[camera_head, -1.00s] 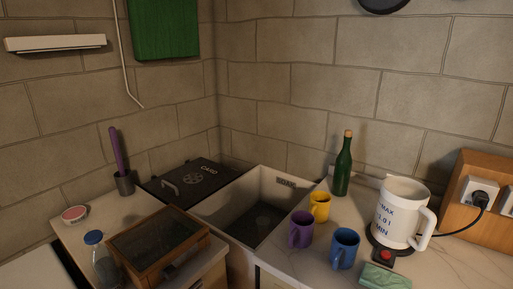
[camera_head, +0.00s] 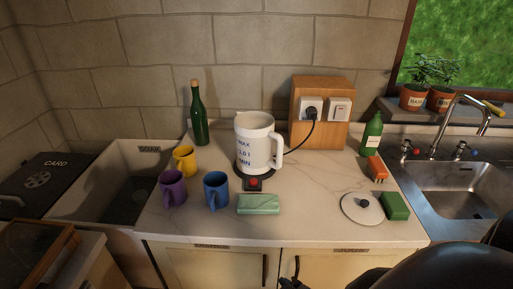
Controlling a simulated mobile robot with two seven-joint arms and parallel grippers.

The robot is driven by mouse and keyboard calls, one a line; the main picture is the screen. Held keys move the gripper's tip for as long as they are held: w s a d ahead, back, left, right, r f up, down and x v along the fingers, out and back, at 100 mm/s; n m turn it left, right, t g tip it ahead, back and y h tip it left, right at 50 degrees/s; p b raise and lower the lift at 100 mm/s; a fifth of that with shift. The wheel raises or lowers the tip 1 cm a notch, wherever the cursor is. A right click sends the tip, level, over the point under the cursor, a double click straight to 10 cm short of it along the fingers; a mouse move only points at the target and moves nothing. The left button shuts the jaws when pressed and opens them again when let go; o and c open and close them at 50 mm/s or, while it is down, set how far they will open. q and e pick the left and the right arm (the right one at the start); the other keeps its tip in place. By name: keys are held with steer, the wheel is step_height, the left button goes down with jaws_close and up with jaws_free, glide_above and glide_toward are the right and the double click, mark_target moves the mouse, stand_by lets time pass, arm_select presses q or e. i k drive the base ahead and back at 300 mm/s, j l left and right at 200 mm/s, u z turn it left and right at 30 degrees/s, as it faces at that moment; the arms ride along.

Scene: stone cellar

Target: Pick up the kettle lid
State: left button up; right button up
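The kettle lid (camera_head: 362,208) is a flat white disc with a dark knob. It lies on the pale countertop (camera_head: 315,190), right of the kettle and against a green block. The white kettle (camera_head: 256,145) stands on its dark base, its top uncovered, its handle to the right. A dark part of my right arm fills the bottom right corner. A small dark piece at the bottom edge, perhaps the tip of my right gripper (camera_head: 291,284), is in front of the cabinet, below the counter and left of the lid; its opening is unclear. My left gripper is not in view.
A green block (camera_head: 395,206), an orange item (camera_head: 377,169) and a green bottle (camera_head: 371,134) stand near the lid. The metal sink (camera_head: 462,200) is to the right. Mugs and a folded green cloth (camera_head: 258,204) are to the left. The counter between cloth and lid is clear.

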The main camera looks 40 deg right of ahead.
mark_target(363, 208)
steer(key=z, duration=2.05)
